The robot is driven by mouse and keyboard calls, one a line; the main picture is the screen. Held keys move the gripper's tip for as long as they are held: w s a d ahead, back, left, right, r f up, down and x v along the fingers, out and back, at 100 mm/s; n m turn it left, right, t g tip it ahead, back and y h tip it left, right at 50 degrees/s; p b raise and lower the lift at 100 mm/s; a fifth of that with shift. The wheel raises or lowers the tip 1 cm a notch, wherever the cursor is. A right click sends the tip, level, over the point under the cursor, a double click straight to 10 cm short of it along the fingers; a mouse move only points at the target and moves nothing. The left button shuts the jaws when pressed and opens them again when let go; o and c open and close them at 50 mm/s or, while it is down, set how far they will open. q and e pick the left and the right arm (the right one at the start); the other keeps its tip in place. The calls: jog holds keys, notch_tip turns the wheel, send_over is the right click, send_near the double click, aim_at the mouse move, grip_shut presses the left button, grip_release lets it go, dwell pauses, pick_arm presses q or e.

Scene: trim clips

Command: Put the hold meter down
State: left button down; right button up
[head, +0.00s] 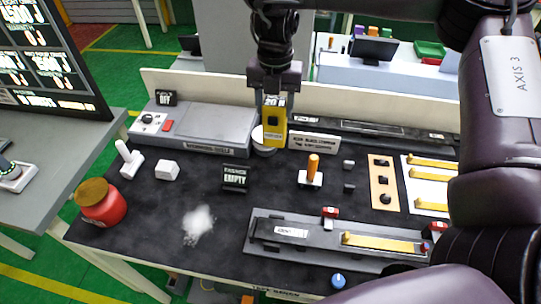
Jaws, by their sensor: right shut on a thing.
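The hold meter (275,128) is a yellow block with a dark display at its top. My right gripper (274,92) points down from above and is shut on it. The meter is upright near the back of the dark bench, over or beside a round white piece (264,142). I cannot tell whether its bottom touches anything. My left gripper is not in view.
A grey unit (205,124) stands at the back left, with a label plate (314,141) right of the meter. A small sign (235,178), an orange-handled tool (312,170), a red jar (101,205) and a clip fixture (340,240) stand on the bench (150,240).

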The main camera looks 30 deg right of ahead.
aim_at(274, 140)
notch_tip(274, 140, down, 10)
jog(key=shift+w+a+f+b, duration=0.15)
jog(key=shift+f+b, duration=0.1)
jog(key=shift+b, duration=0.3)
jog(key=shift+f, duration=0.6)
notch_tip(274, 140, down, 3)
jog(key=shift+f+b, duration=0.2)
jog(key=shift+b, duration=0.2)
jog(key=shift+f, duration=0.2)
jog(key=o, duration=1)
jog(key=shift+c, duration=0.2)
